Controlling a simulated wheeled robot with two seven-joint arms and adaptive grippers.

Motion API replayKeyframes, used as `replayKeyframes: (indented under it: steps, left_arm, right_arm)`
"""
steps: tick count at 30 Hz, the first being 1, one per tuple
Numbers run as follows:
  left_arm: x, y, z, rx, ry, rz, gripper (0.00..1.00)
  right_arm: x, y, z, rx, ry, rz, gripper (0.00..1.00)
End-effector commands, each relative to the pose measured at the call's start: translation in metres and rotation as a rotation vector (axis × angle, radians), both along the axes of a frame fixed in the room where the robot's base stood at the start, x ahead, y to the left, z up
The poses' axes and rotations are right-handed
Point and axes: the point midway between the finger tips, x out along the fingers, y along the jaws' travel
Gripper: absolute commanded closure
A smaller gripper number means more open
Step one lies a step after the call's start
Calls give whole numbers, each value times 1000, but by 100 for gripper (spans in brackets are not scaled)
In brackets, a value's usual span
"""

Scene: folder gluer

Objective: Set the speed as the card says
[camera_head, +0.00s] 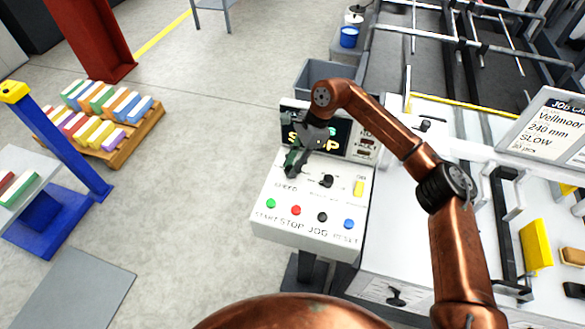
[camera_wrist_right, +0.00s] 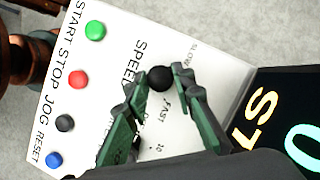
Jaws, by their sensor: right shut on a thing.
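The job card (camera_head: 545,128) at the right of the head view reads Vellmoor, 240 mm, SLOW, with a smaller bottom line that looks like 30 pcs. The white control panel (camera_head: 310,190) stands in the middle. My right gripper (camera_head: 292,165) is over its SPEED label, shut on the round black speed knob (camera_wrist_right: 160,78). The wrist view shows the knob between the fingertips, with SLOW and FAST printed near it. The knob's exact setting is unclear. In the head view my gripper hides this knob. My left gripper is not in view.
Green START (camera_head: 271,203), red STOP (camera_head: 296,210), black JOG (camera_head: 322,217) and blue RESET (camera_head: 349,224) buttons line the panel front. Another black knob (camera_head: 326,181) and a yellow switch (camera_head: 359,188) sit to the right. The display (camera_head: 335,133) behind is partly covered by my arm.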

Motion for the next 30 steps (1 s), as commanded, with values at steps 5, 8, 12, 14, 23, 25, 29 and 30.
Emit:
replayKeyframes:
  steps: [5,8,12,14,23,25,29,30]
  left_arm:
    - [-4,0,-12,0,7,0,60]
    - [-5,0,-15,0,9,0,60]
    - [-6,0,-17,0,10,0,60]
    - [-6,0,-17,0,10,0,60]
    - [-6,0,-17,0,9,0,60]
    - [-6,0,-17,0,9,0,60]
    - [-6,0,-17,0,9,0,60]
    - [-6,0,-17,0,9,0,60]
  right_arm:
    - [2,0,-2,-2,-1,79,100]
    - [2,0,-1,-1,-2,109,100]
    - [2,0,-1,-1,-2,131,100]
    - [2,0,-1,-2,-2,136,100]
    - [2,0,0,-1,-2,140,100]
    - [2,0,0,-1,-2,140,100]
    - [2,0,0,-1,-2,139,69]
    - [1,0,0,-1,-2,139,66]
